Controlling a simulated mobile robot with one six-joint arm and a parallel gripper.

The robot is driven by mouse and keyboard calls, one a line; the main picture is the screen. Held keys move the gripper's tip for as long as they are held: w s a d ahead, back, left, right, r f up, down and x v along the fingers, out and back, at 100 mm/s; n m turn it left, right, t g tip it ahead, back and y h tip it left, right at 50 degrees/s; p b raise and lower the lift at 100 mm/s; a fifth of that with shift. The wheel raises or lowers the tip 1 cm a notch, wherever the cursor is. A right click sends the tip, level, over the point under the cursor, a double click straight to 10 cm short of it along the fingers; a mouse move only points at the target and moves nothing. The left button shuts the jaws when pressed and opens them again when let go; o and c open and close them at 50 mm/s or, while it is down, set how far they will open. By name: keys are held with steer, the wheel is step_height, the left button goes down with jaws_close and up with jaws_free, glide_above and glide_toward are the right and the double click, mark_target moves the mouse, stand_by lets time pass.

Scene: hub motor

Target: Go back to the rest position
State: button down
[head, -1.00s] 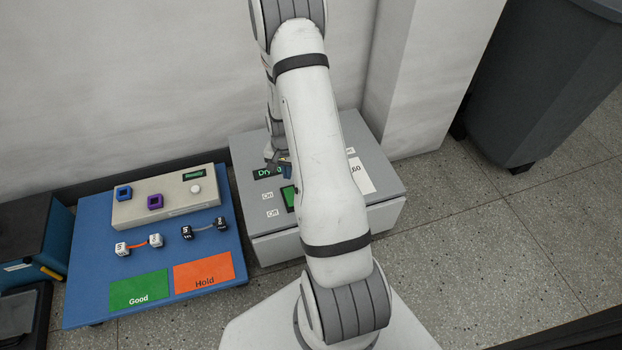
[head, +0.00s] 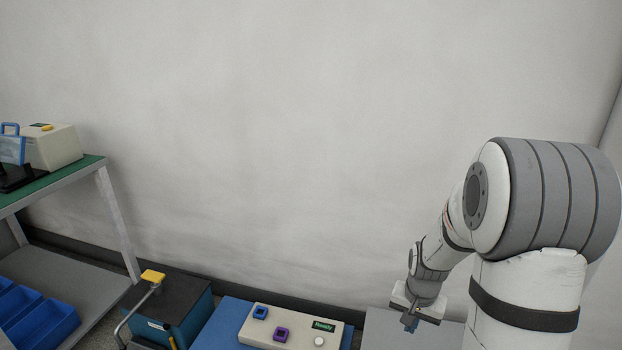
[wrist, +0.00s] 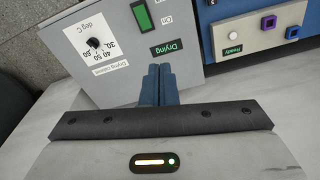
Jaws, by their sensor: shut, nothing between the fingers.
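My gripper (head: 409,321) hangs at the end of my arm at the right of the head view, above the grey drying cabinet (head: 385,325). In the wrist view my gripper's blue fingers (wrist: 159,85) are together and empty. Beyond them is the top of the drying cabinet (wrist: 115,75), with a lit "Drying" display (wrist: 167,48), a green switch (wrist: 141,16) and a temperature dial (wrist: 95,43). The fingers appear apart from the cabinet.
A beige tester (head: 295,328) reading "Ready" stands on a blue board (head: 214,325), with a blue and a purple socket on it. Left are a dark-topped blue box (head: 182,300) with a yellow-ended lever and a green-topped bench (head: 60,182). The wall behind is bare.

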steer(key=s+a+r+n+p, duration=0.2)
steer(key=s+r+p, duration=0.3)
steer(key=r, duration=0.6)
steer(key=s+a+r+n+t+p, duration=0.1)
steer(key=s+r+p, duration=0.5)
steer(key=r, duration=0.6)
steer(key=s+a+r+n+p, duration=0.2)
steer(key=s+a+r+p, duration=0.3)
steer(key=r, duration=0.7)
steer(key=shift+s+a+r+n+t+p, duration=0.2)
steer(key=shift+s+n+t+p, duration=0.15)
steer(key=shift+p, duration=0.3)
